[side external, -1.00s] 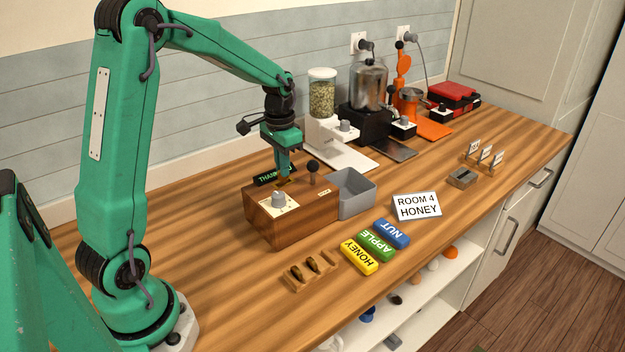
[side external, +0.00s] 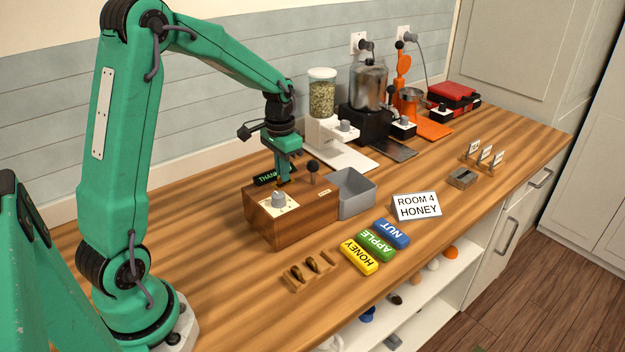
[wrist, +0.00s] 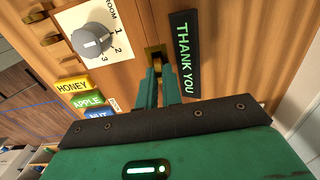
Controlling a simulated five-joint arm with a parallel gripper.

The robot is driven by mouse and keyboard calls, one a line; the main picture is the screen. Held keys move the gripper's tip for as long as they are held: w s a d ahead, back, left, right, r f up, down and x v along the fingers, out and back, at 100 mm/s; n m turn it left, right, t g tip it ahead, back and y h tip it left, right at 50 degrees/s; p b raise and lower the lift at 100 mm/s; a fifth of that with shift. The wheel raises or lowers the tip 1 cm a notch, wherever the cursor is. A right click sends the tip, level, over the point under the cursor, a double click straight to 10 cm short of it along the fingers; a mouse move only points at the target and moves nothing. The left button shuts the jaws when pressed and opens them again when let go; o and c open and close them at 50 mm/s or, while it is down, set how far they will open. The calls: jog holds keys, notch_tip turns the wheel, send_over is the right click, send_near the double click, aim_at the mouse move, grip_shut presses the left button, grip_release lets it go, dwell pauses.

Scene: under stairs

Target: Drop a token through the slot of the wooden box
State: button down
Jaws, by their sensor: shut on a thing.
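The wooden box (side external: 290,225) stands on the counter, with a dial (side external: 279,199) and a dark-knobbed lever (side external: 313,172) on top. My gripper (side external: 284,182) points down at the top of the box, behind the dial. In the wrist view my gripper's fingers (wrist: 157,82) are close together at the brass slot plate (wrist: 155,55). They are shut on a token, which is mostly hidden between the fingertips; I cannot tell how far it is in the slot. A small wooden rack (side external: 301,285) in front of the box holds dark tokens.
A black THANK YOU sign (wrist: 185,55) stands close beside the slot. A grey bin (side external: 358,193) adjoins the box. HONEY (side external: 359,257), APPLE (side external: 376,245) and NUT (side external: 392,232) blocks lie in front, near a ROOM 4 HONEY card (side external: 417,206). Machines line the back.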

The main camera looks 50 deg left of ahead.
jog(key=shift+f, duration=0.2)
dwell(0.3)
jog(key=c, duration=1.5)
grip_release()
jog(key=shift+o, duration=0.5)
jog(key=o, duration=0.4)
jog(key=shift+r, duration=0.1)
jog(key=shift+r, duration=2.9)
